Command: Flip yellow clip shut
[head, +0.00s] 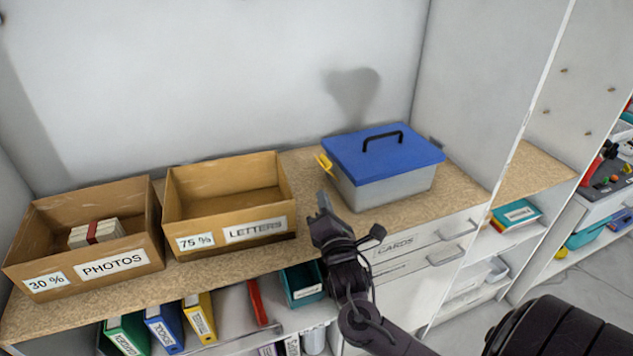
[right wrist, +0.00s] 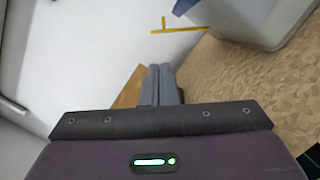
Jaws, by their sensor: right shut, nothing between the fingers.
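The yellow clip (head: 325,164) juts out from the left side of a grey box with a blue lid (head: 382,153) on the shelf top. It stands away from the box wall, so it looks open. In the right wrist view the clip (right wrist: 180,30) shows as a thin yellow bar left of the box (right wrist: 262,22). My right gripper (head: 324,201) is in front of the clip and lower in the head view, apart from it. In the right wrist view its fingers (right wrist: 162,72) are together and empty. My left gripper is not in view.
Left of the blue-lidded box stand the open LETTERS box (head: 230,205) and the PHOTOS box (head: 90,240) with paper bundles. Binders (head: 163,328) and a teal bin (head: 303,284) sit below. A white divider (head: 530,110) rises at the right.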

